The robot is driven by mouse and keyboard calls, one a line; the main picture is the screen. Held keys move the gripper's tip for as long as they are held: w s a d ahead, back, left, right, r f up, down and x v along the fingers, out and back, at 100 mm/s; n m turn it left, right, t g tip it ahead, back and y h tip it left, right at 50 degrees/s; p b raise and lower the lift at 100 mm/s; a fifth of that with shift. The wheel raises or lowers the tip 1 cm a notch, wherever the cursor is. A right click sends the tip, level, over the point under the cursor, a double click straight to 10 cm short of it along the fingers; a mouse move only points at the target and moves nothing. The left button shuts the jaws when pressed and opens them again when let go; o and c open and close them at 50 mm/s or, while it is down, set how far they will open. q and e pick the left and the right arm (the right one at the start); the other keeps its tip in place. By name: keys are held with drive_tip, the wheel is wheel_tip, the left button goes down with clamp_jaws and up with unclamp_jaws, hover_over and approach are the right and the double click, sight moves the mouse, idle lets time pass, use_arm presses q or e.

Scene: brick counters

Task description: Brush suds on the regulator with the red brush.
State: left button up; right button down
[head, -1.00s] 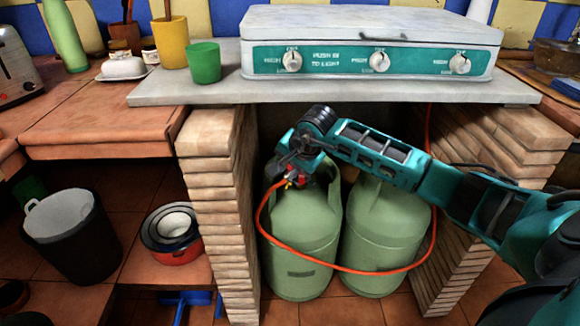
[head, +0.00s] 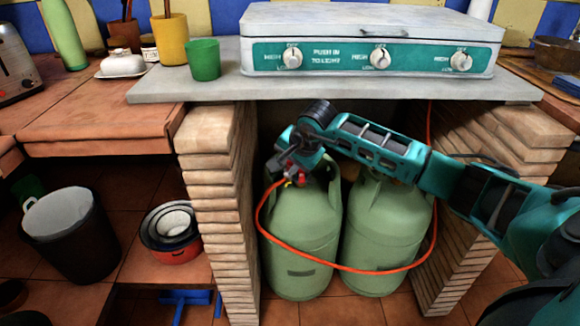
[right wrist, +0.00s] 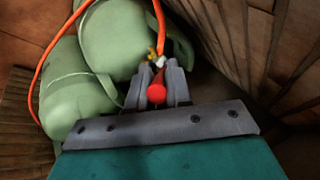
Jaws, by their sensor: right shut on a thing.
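My right gripper (right wrist: 158,90) is shut on the red brush (right wrist: 157,93). In the right wrist view the brush's red end points toward the camera, and a small pale part shows between the fingertips. My right gripper (head: 296,172) also shows in the head view, at the top of the left green gas cylinder (head: 302,238). A small yellow part of the regulator (right wrist: 152,53) shows just beyond the fingertips, where the orange hose ends. The gripper and brush hide most of the regulator. I cannot tell whether the bristles touch it, and no suds can be made out. My left gripper is not in view.
A second green cylinder (head: 387,240) stands close on the right. The orange hose (head: 345,268) loops across both. Brick walls (head: 217,190) flank the niche, and a grey slab (head: 330,91) bearing a stove (head: 372,32) roofs it. A green cup (head: 204,60) stands left of the stove.

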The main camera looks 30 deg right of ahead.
drive_tip(key=shift+s+a, duration=0.1)
drive_tip(key=shift+s, duration=0.1)
drive_tip(key=shift+r, duration=0.1)
drive_tip(key=shift+r+p, duration=1.9)
drive_tip(key=shift+r, duration=0.6)
drive_tip(key=shift+f, duration=0.1)
